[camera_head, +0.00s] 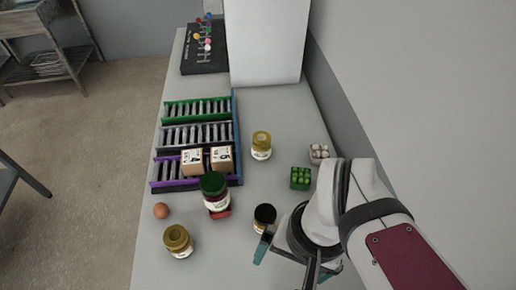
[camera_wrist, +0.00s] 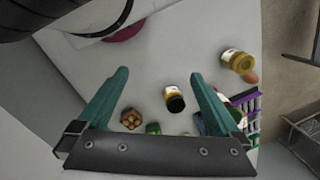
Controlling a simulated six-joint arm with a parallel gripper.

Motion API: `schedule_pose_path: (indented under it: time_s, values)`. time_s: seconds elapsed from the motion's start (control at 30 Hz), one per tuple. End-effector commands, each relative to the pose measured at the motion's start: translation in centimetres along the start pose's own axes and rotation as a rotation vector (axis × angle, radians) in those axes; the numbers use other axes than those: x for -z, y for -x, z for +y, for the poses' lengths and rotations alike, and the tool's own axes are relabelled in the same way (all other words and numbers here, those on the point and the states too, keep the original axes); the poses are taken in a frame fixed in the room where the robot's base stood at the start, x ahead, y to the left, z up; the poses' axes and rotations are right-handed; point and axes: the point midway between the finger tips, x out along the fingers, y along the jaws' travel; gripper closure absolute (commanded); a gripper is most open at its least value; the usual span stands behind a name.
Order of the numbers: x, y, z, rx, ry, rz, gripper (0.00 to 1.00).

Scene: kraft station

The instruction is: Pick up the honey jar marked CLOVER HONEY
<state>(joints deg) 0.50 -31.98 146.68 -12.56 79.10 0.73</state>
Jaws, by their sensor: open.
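Several jars stand on the table, and I cannot read CLOVER HONEY on any label. A black-lidded jar with a pale label (camera_head: 264,219) stands beside my gripper (camera_head: 290,262). In the wrist view this jar (camera_wrist: 173,97) looks amber and shows between the two teal fingers, beyond their tips and not held. One gold-lidded jar (camera_head: 179,242) is at the front left, also in the wrist view (camera_wrist: 238,61). Another gold-lidded jar (camera_head: 261,147) stands farther back. My gripper (camera_wrist: 160,76) is open and empty.
An egg (camera_head: 161,210) lies at the left edge. A green carton (camera_head: 300,178) and a pale carton (camera_head: 319,153) are right of center. A wall borders the right.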

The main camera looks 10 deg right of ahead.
Motion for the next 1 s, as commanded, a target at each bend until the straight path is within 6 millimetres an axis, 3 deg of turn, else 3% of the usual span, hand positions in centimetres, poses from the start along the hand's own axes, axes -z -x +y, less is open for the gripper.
schedule_pose_path:
  time_s: [0.33,0.47,0.6,0.7,0.83,1.0]
  values:
    - [0.5,0.1,-0.2,-0.006,-0.016,0.001,0.00]
    - [5.6,-0.4,-2.6,-0.062,-0.182,0.025,0.00]
    - [11.9,-2.8,-6.3,-0.101,-0.388,0.086,0.00]
    - [14.3,-4.5,-8.0,-0.105,-0.476,0.114,0.00]
    - [15.1,-6.8,-8.2,-0.108,-0.508,0.123,0.00]
    - [15.5,-11.8,-7.4,-0.110,-0.508,0.120,0.00]
